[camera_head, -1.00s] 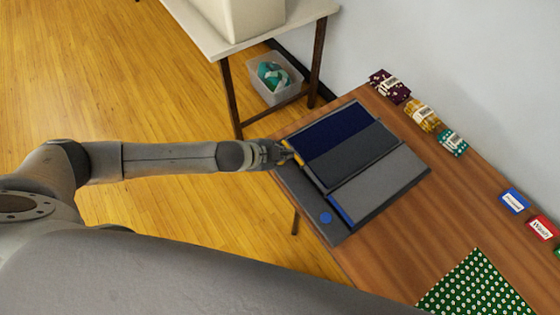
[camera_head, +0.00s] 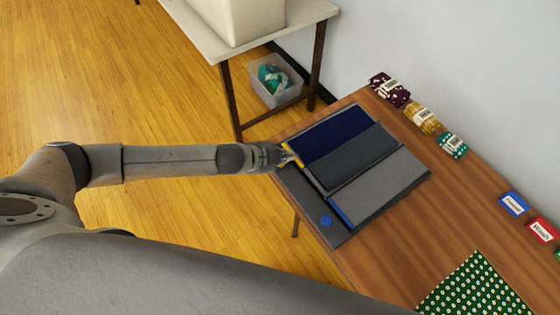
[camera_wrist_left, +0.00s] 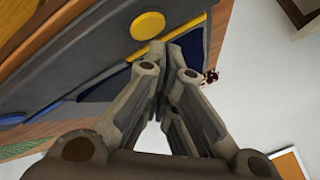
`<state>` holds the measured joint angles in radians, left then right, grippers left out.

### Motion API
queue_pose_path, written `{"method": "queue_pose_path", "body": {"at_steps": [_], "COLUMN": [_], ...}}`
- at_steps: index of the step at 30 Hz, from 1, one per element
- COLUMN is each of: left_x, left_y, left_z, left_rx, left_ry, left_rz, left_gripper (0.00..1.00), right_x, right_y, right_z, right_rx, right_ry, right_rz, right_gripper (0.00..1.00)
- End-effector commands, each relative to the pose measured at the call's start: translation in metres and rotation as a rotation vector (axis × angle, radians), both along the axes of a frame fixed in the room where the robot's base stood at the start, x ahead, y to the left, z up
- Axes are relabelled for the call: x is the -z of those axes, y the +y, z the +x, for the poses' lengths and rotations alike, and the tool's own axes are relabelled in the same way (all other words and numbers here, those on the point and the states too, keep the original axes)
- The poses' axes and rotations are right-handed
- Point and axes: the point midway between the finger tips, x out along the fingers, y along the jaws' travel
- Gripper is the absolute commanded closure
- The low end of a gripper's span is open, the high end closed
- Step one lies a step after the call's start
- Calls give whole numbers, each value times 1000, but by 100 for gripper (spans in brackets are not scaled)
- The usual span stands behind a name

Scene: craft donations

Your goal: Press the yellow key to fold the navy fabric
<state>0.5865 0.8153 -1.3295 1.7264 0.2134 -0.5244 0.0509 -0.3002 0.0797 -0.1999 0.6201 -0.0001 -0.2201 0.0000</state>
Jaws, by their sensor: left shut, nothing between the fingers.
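The navy fabric (camera_head: 330,130) lies flat on the dark folding board (camera_head: 308,212), at its far left part. My left gripper (camera_head: 291,155) is shut and empty at the board's left edge, beside the navy fabric. In the left wrist view, the round yellow key (camera_wrist_left: 147,25) stands on the board just beyond the shut fingertips (camera_wrist_left: 160,48). I cannot tell whether they touch. In the head view the gripper largely hides the key. A yellow strip (camera_wrist_left: 183,28) edges the panel beside it. My right gripper is not in view.
A round blue key (camera_head: 326,221) and a blue strip (camera_head: 341,211) are at the board's near end, by a grey panel (camera_head: 380,187). Fabric bundles (camera_head: 423,118), labels (camera_head: 513,204) and a green dotted cloth (camera_head: 475,290) lie on the wooden table (camera_head: 420,215).

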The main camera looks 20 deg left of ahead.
Motion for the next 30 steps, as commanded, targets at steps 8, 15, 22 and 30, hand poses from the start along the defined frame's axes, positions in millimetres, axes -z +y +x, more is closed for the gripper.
{"method": "queue_pose_path", "body": {"at_steps": [8,15,22,30], "left_x": [0,7,8,9], "left_y": [0,0,0,0], "left_z": [0,0,0,0], "left_rx": [0,-1,0,0], "left_ry": [0,0,0,0], "left_rz": [0,-1,0,0], "left_gripper": [100,100,100,100], "right_x": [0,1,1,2], "right_y": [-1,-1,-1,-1], "right_z": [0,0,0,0], "right_rx": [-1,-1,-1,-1], "right_ry": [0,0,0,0], "right_rz": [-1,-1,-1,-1], "right_gripper": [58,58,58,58]}}
